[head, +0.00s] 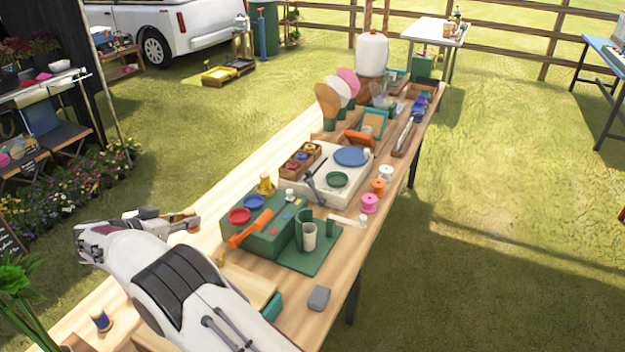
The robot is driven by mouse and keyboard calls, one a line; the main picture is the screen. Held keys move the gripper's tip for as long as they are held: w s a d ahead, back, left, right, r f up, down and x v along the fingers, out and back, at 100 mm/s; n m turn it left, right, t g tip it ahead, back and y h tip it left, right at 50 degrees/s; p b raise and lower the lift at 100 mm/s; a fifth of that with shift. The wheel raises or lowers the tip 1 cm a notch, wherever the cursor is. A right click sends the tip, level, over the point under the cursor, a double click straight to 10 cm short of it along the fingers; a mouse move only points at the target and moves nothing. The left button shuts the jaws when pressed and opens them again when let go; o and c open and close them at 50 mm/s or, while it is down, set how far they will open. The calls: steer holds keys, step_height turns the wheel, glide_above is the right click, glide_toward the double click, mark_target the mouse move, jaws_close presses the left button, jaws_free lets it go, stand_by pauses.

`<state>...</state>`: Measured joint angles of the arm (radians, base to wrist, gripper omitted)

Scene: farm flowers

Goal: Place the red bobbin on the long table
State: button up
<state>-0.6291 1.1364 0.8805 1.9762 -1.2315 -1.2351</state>
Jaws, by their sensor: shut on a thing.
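The long table (348,262) is a pale wooden top running from the lower left to the upper right in the head view. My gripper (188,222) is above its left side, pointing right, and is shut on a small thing. Only a reddish-brown bit of that thing shows at the fingertips, consistent with the red bobbin (194,229); the fingers hide the rest. I cannot tell its exact height above the table. Other bobbins stand upright along the right edge: pink (369,204), orange (378,187) and white (386,173).
A green box (268,240) with red and blue dishes is right of my gripper. A blue bobbin (101,320) stands at the near left. A grey block (319,298) lies near the right edge. Bare wood shows along the left edge and near front right.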

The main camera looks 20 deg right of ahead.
stand_by(0.4)
steer(key=shift+f, duration=3.15)
steer(key=shift+f, duration=1.85)
steer(key=shift+f, duration=0.15)
steer(key=o, duration=1)
steer(key=shift+c, duration=0.2)
steer(key=v, duration=1.2)
